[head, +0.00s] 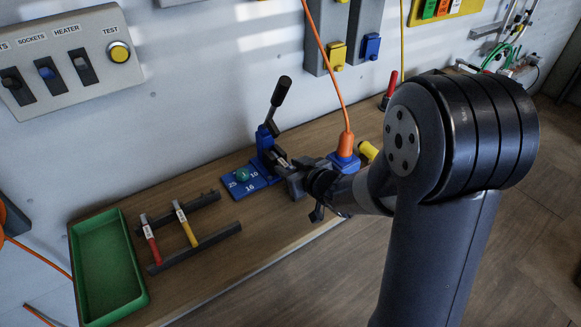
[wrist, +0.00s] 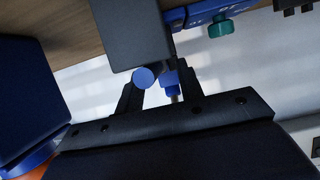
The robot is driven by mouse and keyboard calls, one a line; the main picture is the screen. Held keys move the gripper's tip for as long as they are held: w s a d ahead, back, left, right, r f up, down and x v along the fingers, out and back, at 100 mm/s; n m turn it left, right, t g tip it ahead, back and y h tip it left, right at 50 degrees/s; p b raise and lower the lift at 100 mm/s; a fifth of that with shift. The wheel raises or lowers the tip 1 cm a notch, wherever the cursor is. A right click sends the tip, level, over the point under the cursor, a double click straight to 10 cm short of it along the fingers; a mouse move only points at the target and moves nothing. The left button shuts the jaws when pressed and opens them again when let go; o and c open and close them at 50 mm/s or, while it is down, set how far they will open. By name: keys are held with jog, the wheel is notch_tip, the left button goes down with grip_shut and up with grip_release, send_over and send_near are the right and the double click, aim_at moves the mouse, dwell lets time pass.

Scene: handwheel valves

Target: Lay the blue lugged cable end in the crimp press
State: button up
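The blue lugged cable end shows as a round blue end face (wrist: 145,77) between my fingers in the wrist view; the rest of it is mostly hidden. My gripper (head: 293,177) appears shut on it, close beside the crimp press. The crimp press (head: 265,142) is blue with a raised black lever, and its blue base (head: 250,186) carries a green knob and the numbers 25, 10 and 16. The green knob (wrist: 221,27) also shows in the wrist view. My gripper covers part of the press's jaw area, so I cannot tell whether the lug sits in it.
A dark rack (head: 205,244) holds a red (head: 150,238) and a yellow cable end (head: 185,224). A green tray (head: 107,268) lies at the left. An orange plug (head: 346,144) with its cable stands on a blue socket close right of my gripper. A switch panel (head: 66,60) is on the wall.

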jog(key=p+v, duration=0.1)
jog(key=v, duration=0.9)
jog(key=shift+s+d+r+p, duration=0.15)
jog(key=shift+s+d+p, duration=0.05)
jog(key=shift+s+p, duration=0.1)
jog(key=b+x, duration=0.1)
jog(key=x, duration=0.9)
jog(key=shift+w+a+f+b, duration=0.15)
jog(key=shift+w+f+b, duration=0.05)
jog(key=shift+b, duration=0.15)
jog(key=shift+w+r+p, duration=0.15)
jog(key=shift+r+p, duration=0.15)
jog(key=shift+r, duration=0.2)
